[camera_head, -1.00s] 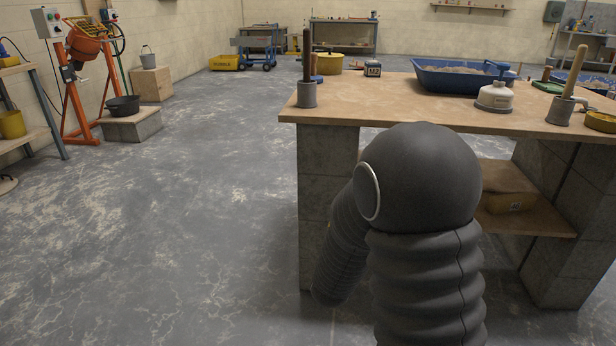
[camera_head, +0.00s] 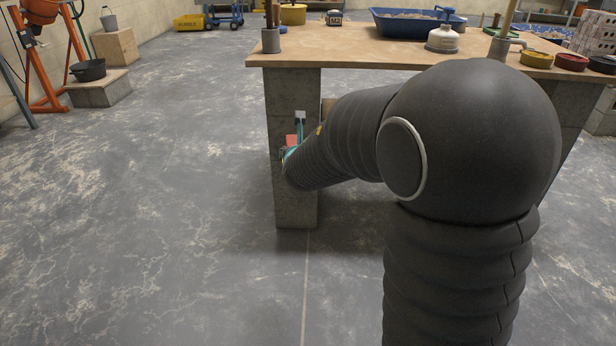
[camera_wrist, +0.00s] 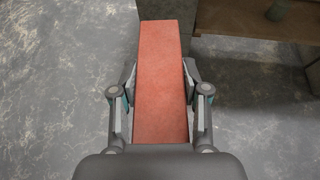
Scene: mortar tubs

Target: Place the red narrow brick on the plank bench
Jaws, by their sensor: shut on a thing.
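The red narrow brick (camera_wrist: 162,75) is held lengthwise between the two fingers of my gripper (camera_wrist: 160,90) in the wrist view. The fingers press its long sides, and its far end sticks out beyond them over the grey floor. In the head view a small red part of the brick (camera_head: 291,140) shows in front of the bench's left block leg, below the top, and my arm hides most of my gripper. The plank bench (camera_head: 350,58) has a wooden top on grey block legs.
The top's front middle is bare. Open floor lies left.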

